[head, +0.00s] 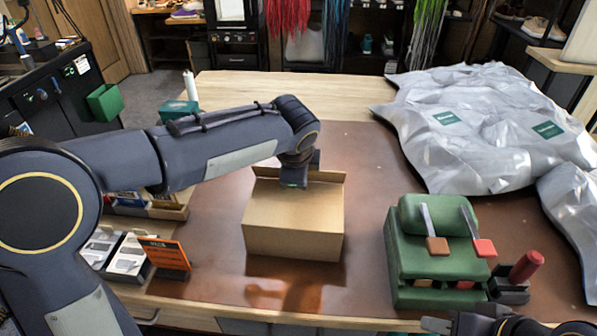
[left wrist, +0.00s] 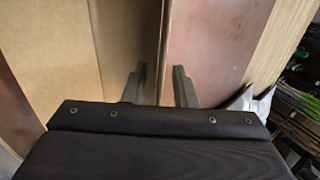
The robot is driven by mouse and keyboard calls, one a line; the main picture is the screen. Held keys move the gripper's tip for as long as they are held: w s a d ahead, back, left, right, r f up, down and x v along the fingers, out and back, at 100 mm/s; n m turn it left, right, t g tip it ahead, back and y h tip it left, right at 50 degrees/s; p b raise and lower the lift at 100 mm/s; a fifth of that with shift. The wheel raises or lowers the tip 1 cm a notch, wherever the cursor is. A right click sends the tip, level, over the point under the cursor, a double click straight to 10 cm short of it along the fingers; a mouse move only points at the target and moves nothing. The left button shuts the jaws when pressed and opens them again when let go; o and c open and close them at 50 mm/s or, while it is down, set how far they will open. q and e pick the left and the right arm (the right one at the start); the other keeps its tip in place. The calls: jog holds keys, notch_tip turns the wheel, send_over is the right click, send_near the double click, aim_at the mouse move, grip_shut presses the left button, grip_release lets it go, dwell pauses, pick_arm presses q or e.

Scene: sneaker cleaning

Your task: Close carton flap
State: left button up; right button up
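The brown carton (head: 293,243) stands on the brown work mat, its upper face looking flat and covered. A flap (head: 330,176) stands up along its back edge. My left gripper (head: 296,180) reaches over from the left and points down at that back edge, its fingers mostly hidden by the wrist. In the left wrist view, the two fingers (left wrist: 160,88) are apart, with a thin cardboard edge (left wrist: 164,30) running between them and visible space on each side. My right gripper (head: 490,324) is only partly seen at the bottom right edge, away from the carton; its finger state is unclear.
A green padded stand (head: 405,265) with two tools stands right of the carton, with a red-handled item (head: 526,266) beside it. Silver bags (head: 470,140) cover the back right. An orange card (head: 165,254) and small boxes are at left. The mat (head: 365,225) is bare between carton and stand.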

pick_arm(q)
jog(key=v, duration=0.8)
jog(key=w+f+n+h+p, duration=0.1)
jog(key=f+n+p, duration=0.1)
jog(key=n, duration=0.9)
jog(key=w+f+n+h+p, duration=0.1)
jog(key=n+p, duration=0.3)
jog(key=n, duration=0.8)
jog(key=w+f+n+h+p, duration=0.1)
jog(key=f+n+h+p, duration=0.1)
jog(key=n, duration=0.9)
jog(key=shift+w+d+f+n+h+p, duration=0.15)
jog(key=shift+w+d+f+n+p, duration=0.05)
jog(key=shift+f+p, duration=0.25)
jog(key=shift+w+d+f+n+h+p, duration=0.15)
jog(key=shift+w+d+f+n+p, duration=0.05)
jog(key=shift+f+p, duration=0.3)
